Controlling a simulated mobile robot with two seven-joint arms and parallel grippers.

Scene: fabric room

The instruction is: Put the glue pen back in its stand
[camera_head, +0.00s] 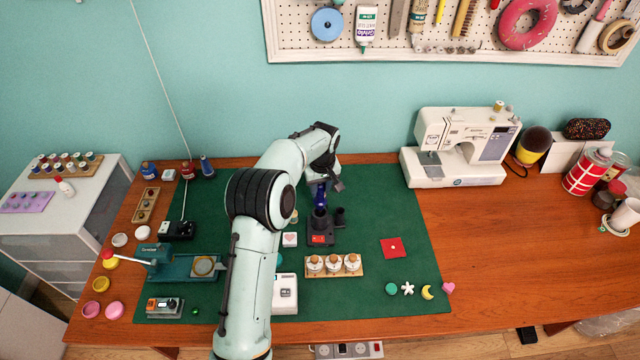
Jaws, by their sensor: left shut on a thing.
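My left arm reaches in from the bottom, and its gripper (324,180) is shut on the glue pen, over the middle of the green mat. The blue glue pen (320,197) points down, and its upper part is hidden by the gripper. The dark stand (320,232) with a red label is directly under the pen. The pen's lower end is at the stand's round holder; I cannot tell whether it is inside or just above it. My right gripper is not in view.
A short dark cup (341,217) stands right beside the stand. A teal press (185,267) is at left, a sewing machine (462,147) at right.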

